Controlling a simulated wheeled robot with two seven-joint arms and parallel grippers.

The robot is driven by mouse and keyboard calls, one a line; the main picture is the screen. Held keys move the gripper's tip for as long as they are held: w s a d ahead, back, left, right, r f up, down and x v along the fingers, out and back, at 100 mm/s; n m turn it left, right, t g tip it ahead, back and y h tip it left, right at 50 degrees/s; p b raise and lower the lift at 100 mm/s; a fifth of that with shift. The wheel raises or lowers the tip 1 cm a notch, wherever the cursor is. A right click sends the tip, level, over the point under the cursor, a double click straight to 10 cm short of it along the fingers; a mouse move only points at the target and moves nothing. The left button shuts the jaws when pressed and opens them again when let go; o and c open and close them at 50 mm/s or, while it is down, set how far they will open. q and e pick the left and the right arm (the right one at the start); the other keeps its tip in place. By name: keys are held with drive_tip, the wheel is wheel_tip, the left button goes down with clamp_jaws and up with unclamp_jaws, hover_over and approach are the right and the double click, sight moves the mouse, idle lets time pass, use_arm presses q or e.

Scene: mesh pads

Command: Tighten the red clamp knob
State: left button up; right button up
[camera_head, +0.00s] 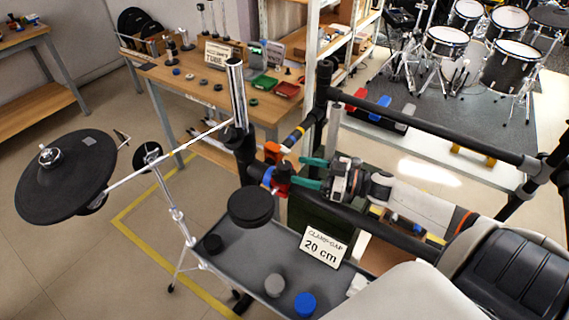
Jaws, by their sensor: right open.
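A red clamp knob (282,186) shows beside the black upright of the drum rack, just left of my right gripper. Its top looks dark, and a blue ring (268,176) is next to it. My right gripper (299,172) has teal fingers, comes in from the right and is open, with its fingertips pointing at the knob. Whether the fingers touch or straddle the knob is too small to tell. An orange clamp part (273,151) sits just above on the same upright. My left gripper is out of view.
A grey tray (232,262) below holds black, grey and blue round pieces and a "CLAMP GAP 20 cm" sign (323,246). Black rack bars (430,128) run near my right arm. A black cymbal pad (65,175) is at left. A workbench (185,88) stands behind.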

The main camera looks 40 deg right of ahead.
sight(285, 165)
drive_tip(key=x, duration=0.6)
drive_tip(key=shift+d+p, duration=0.1)
drive_tip(key=shift+p, duration=0.3)
drive_tip(key=shift+c, duration=0.4)
drive_tip(key=c, duration=0.9)
